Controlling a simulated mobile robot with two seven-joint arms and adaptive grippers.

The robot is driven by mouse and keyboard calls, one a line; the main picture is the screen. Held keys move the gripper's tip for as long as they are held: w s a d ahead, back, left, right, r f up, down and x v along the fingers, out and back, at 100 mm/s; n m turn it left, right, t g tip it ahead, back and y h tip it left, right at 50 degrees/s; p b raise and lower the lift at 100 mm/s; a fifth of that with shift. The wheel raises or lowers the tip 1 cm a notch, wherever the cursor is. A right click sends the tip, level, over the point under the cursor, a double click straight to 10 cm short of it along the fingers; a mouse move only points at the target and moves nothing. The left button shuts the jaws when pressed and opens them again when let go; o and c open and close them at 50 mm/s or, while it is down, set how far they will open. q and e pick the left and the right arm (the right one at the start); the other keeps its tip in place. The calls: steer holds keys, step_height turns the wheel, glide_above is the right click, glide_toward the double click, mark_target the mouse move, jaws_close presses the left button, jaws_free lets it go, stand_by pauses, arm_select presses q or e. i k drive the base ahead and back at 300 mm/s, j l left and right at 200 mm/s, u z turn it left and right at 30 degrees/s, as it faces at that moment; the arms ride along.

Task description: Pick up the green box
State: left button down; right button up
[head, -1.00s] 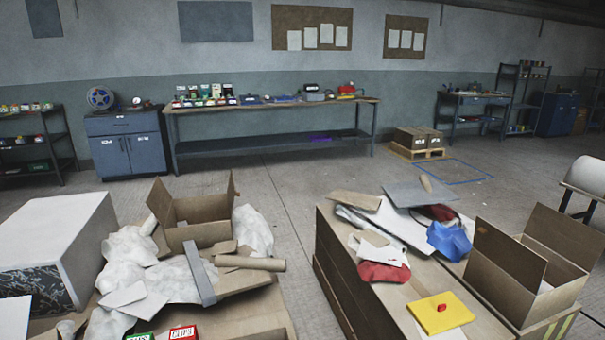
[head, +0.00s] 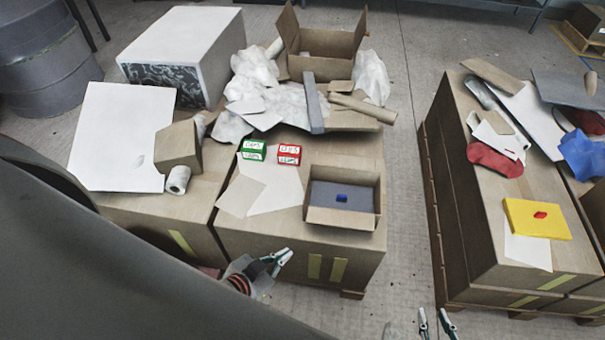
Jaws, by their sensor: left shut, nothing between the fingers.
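The green box (head: 252,150) is small, with a white label, and sits on the cardboard-topped stack (head: 232,236) left of centre in the head view. A similar red box (head: 288,154) stands just to its right, with a narrow gap. My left gripper (head: 279,260) is shut and empty, low at the near edge of this stack, well short of the green box. My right gripper (head: 435,320) is at the bottom of the view, its two fingertips apart with nothing seen between them; the rest of it is cut off.
An open carton (head: 342,218) with a grey pad and a small blue item stands right of the boxes. White sheets lie in front, and crumpled wrapping (head: 285,103) behind. A floor gap separates the right stack (head: 452,190), which holds a yellow box (head: 524,219).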

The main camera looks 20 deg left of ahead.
mark_target(251, 150)
steer(key=u, duration=1.2)
